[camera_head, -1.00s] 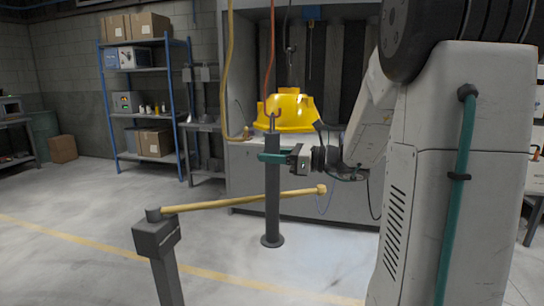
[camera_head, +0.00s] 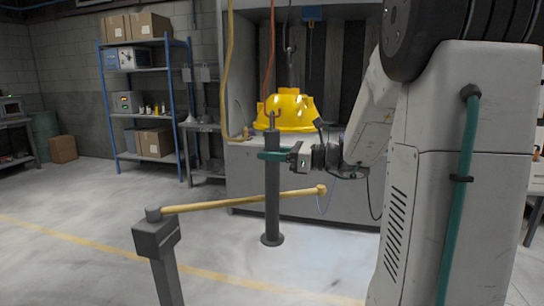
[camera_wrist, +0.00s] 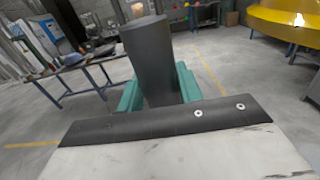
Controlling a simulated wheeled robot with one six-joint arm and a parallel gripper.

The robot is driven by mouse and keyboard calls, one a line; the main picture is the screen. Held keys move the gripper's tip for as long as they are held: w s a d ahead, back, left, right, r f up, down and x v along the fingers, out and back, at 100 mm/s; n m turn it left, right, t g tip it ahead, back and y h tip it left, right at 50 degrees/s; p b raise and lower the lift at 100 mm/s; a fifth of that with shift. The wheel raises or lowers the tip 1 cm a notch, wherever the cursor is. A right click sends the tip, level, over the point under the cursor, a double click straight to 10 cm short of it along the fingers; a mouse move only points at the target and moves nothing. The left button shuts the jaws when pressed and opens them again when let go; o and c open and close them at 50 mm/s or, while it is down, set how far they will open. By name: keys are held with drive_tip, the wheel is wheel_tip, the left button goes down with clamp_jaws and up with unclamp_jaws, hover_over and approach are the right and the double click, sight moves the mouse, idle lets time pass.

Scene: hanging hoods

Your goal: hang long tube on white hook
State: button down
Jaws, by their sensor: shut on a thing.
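The long tube (camera_head: 272,205) is dark grey and upright in the head view, with a round flange at its bottom end. My gripper (camera_head: 272,157) has teal fingers shut around its upper part. The wrist view also shows the tube (camera_wrist: 150,65) between the teal fingers (camera_wrist: 160,85). A small hook (camera_head: 272,116) shows just above the tube's top, by the lower end of an orange line. I cannot tell whether they touch. Another hook (camera_head: 290,50) hangs above the yellow hood (camera_head: 288,112). I cannot make out which hook is white. Whether the flange touches the floor is unclear.
A shelf with boxes (camera_head: 148,115) is at the left. The floor at front left is open.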

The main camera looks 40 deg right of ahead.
drive_tip(key=shift+r, duration=1.1)
drive_tip(key=shift+s, duration=0.1)
drive_tip(key=shift+v, duration=1.75)
drive_tip(key=shift+d, duration=0.1)
drive_tip(key=v, duration=1)
drive_tip(key=shift+r, duration=0.15)
